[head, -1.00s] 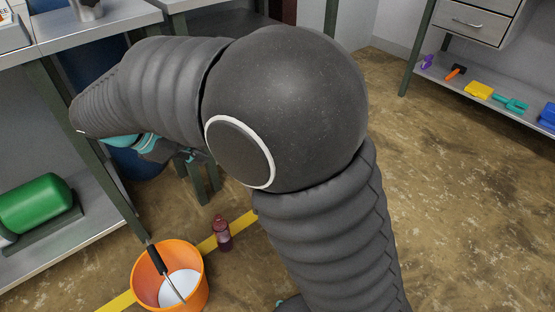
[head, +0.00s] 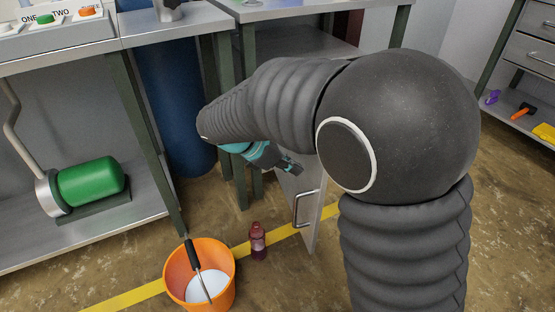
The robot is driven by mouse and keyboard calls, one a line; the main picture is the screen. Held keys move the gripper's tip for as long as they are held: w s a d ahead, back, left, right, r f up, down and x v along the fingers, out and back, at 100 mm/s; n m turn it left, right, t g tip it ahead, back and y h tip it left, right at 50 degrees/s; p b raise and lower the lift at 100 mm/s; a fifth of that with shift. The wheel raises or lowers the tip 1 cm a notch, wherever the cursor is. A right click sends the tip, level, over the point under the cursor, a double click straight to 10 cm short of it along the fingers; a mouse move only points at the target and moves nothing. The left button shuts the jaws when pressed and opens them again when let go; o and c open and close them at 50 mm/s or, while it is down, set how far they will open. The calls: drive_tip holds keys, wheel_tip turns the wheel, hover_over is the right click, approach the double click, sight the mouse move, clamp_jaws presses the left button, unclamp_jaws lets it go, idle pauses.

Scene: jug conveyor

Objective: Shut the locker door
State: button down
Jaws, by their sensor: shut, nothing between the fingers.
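The locker door (head: 312,219) is a light grey panel seen at a steep angle in the head view, with a metal bar handle (head: 296,209) on its face. It stands out over the floor, apparently ajar, and my arm hides its upper part. The locker body is mostly hidden behind my arm. My gripper (head: 292,168) is dark with teal parts, shut and empty. It appears at the upper left of the door, above the handle in the picture; I cannot tell whether it touches the panel.
An orange bucket (head: 177,270) with a stick in it and a dark red bottle (head: 258,242) stand on the floor near the yellow line. A workbench (head: 150,212) with a green motor (head: 90,183) is at left. A blue barrel (head: 172,100) stands behind. Floor at right is open.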

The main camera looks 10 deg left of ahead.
drive_tip(key=shift+w+d, duration=0.25)
drive_tip(key=shift+d, duration=0.4)
drive_tip(key=shift+w+d, duration=0.3)
drive_tip(key=shift+d, duration=0.3)
drive_tip(key=shift+w+d, duration=0.25)
drive_tip(key=shift+d, duration=0.4)
